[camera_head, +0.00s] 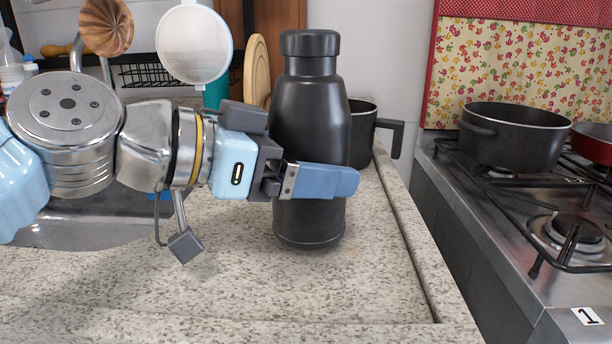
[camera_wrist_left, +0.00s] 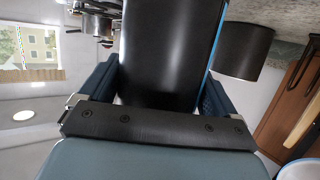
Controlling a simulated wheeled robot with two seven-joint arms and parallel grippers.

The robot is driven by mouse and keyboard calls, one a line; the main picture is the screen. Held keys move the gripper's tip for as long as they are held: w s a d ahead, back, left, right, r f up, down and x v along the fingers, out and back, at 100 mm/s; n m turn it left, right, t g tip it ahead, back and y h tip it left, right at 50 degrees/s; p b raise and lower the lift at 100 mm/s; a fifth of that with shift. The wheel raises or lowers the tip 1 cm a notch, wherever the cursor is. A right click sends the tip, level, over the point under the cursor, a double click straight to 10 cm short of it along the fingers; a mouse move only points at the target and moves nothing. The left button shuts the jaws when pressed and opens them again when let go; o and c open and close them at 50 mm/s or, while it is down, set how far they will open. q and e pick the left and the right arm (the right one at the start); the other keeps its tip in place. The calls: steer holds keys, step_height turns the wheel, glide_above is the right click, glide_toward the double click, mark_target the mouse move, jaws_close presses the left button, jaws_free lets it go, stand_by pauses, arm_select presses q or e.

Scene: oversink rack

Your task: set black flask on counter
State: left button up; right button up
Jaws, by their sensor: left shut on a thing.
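The black flask (camera_head: 309,115) is upright over the granite counter (camera_head: 230,285), right of the sink. My left gripper (camera_head: 318,181) comes in from the left and is shut on the flask's lower body, with one blue finger across its front. In the left wrist view the flask (camera_wrist_left: 168,50) fills the space between the two fingers (camera_wrist_left: 155,95). The flask's base looks at or very near the counter surface; I cannot tell whether it touches. My right gripper is not in view.
A black pot (camera_head: 362,135) stands close behind the flask. The stove (camera_head: 560,245) with a large black pot (camera_head: 514,137) is at the right, past the counter edge. The sink (camera_head: 90,220) lies beneath my left arm. The counter in front of the flask is clear.

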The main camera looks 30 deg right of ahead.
arm_select(q)
steer(key=shift+f, duration=0.6)
steer(key=shift+f, duration=0.1)
steer(key=o, duration=0.9)
steer(key=shift+o, duration=0.2)
steer(key=shift+r, duration=0.2)
steer(key=b+v, duration=0.1)
steer(key=v, duration=1.1)
